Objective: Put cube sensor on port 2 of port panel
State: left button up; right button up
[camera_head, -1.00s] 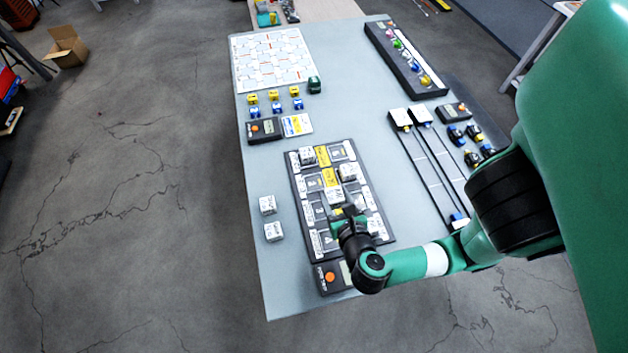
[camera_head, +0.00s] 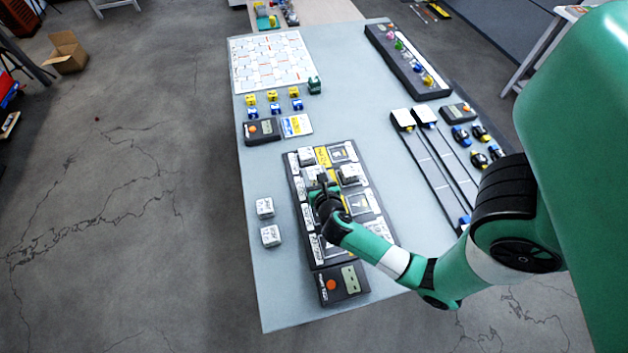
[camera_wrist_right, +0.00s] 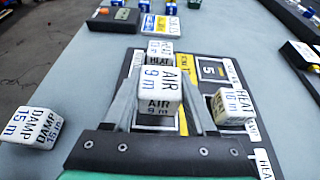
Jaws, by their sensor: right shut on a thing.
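My right gripper (camera_head: 322,186) is over the left column of the dark port panel (camera_head: 376,222), reaching in from the right. In the right wrist view the gripper (camera_wrist_right: 160,92) is shut on a white cube sensor marked AIR 9 m (camera_wrist_right: 161,82). The cube is upright between the two grey fingers, above the panel (camera_wrist_right: 231,70). I cannot tell its height or whether it touches a port. A HEAT cube (camera_wrist_right: 159,50) is just beyond it, and another HEAT cube (camera_wrist_right: 234,106) sits to its right on the panel. A 5 shows on the right column. My left gripper is out of view.
Two white cubes (camera_head: 265,208) (camera_head: 271,236) lie on the table left of the panel; the nearer wrist-view one reads DAMP 15 m (camera_wrist_right: 32,128). A box with a display (camera_head: 341,285) adjoins the panel's near end. Slim rails (camera_head: 420,150) lie to the right.

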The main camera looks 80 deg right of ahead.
aim_at(314, 180)
jog(key=f+b, duration=0.1)
jog(key=f, duration=0.1)
jog(key=f+b, duration=0.1)
jog(key=f, duration=0.1)
jog(key=shift+w+d+b, duration=0.2)
jog(key=shift+d+b, duration=0.1)
jog(key=shift+b, duration=0.05)
jog(key=shift+r, duration=0.1)
jog(key=shift+f, duration=0.2)
jog(key=o, duration=1.4)
jog(key=shift+r, duration=0.1)
